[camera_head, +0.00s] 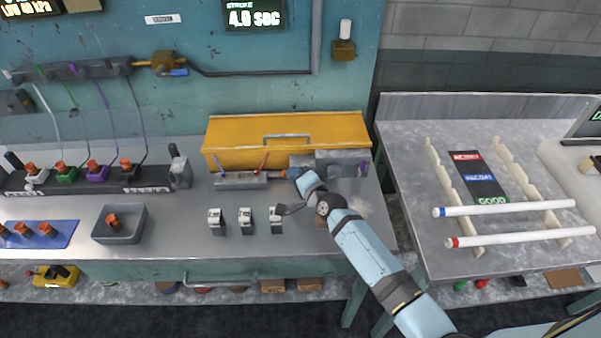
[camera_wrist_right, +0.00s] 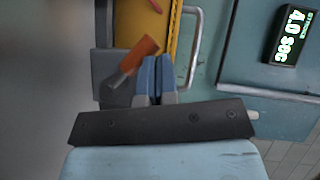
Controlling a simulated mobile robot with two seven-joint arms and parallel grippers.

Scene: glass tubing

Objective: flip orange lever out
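The orange lever (camera_wrist_right: 138,55) shows in the right wrist view as an orange handle on a grey pivot, slanting up to the right beside a grey block (camera_wrist_right: 103,75). In the head view only a small orange bit (camera_head: 284,172) shows by my right gripper (camera_head: 292,173), at the right end of the grey block (camera_head: 240,181). The blue fingers of my right gripper (camera_wrist_right: 157,72) look shut, with nothing visible between them. Their tips are just right of the lever's handle; I cannot tell whether they touch it. My left gripper is not in view.
A yellow toolbox (camera_head: 230,135) stands right behind the block, with a grey box (camera_head: 341,163) to the right. A red lever (camera_head: 263,162) rises from the block. Several small white-topped blocks (camera_head: 245,220) stand in front.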

